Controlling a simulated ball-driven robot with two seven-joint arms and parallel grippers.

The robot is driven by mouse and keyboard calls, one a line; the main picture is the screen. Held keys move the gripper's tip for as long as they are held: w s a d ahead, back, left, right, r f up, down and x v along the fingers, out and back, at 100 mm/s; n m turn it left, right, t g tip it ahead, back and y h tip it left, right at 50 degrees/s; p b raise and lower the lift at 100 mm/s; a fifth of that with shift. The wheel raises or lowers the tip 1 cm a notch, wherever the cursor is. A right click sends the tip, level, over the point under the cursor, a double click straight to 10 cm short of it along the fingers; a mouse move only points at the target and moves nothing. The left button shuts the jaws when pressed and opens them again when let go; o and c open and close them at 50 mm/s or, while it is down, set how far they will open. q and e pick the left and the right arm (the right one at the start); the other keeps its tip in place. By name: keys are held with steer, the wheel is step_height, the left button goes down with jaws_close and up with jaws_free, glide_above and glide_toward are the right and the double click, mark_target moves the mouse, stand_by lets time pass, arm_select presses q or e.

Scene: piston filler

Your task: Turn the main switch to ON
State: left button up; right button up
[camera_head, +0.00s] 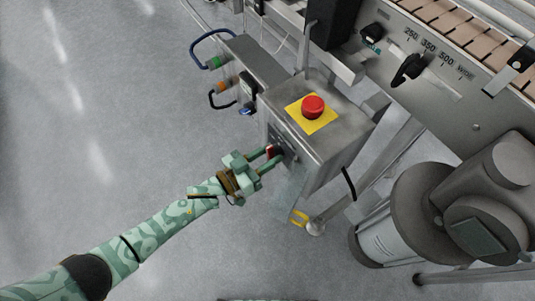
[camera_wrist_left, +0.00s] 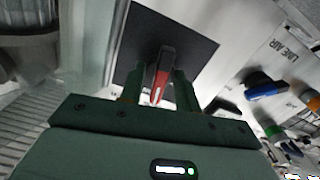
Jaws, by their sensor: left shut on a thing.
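The main switch is a red handle (camera_wrist_left: 163,75) on a dark square plate (camera_wrist_left: 205,48) in the left wrist view. In the head view the red handle (camera_head: 271,151) shows at the left-facing side of the steel control box (camera_head: 335,140). My left gripper (camera_head: 269,159) reaches the box from the left. In the left wrist view its fingers (camera_wrist_left: 158,88) stand on both sides of the handle, shut on it. The handle lies roughly along the fingers, a little tilted. The plate's markings cannot be read. My right gripper is out of view.
A red emergency button (camera_head: 313,106) on a yellow square tops the box. Green and orange fittings with hoses (camera_head: 222,85) sit at its upper left, near the LINE AIR label (camera_wrist_left: 297,55). A grey motor-like cylinder (camera_head: 400,215) stands at right. Open floor (camera_head: 120,130) lies left.

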arm_select(q)
steer(key=shift+f+m, duration=0.15)
steer(key=shift+m, duration=0.85)
steer(key=o, duration=0.9)
steer(key=shift+c, duration=0.2)
steer(key=shift+o, duration=0.5)
